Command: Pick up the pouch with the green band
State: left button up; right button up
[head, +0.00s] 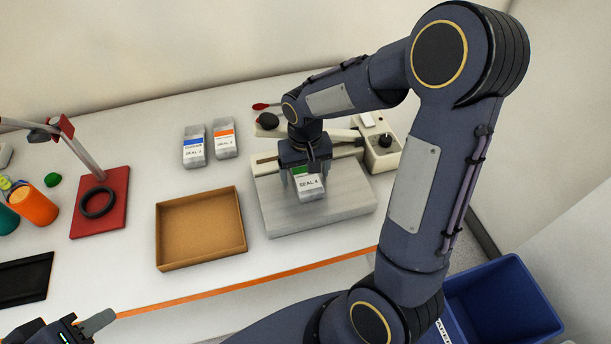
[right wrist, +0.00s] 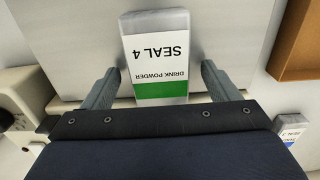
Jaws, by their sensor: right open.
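The pouch with the green band (head: 309,187) is marked SEAL 4 and lies on the grey plate of the sealing device (head: 340,204). In the right wrist view the pouch (right wrist: 157,50) shows its green band nearest the gripper. My right gripper (head: 307,180) is over the pouch. In the right wrist view its fingers (right wrist: 160,88) are open, one on each side of the pouch's banded end, with gaps visible. My left gripper (head: 88,328) is at the bottom left edge of the head view, away from the pouch; its jaw opening is not clear.
A red stand (head: 110,222) with a ring and an orange cup (head: 38,206) are at left. A blue bin (head: 500,300) is at lower right.

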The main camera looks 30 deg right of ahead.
jog(key=c, duration=1.2)
jog(key=shift+r, duration=0.1)
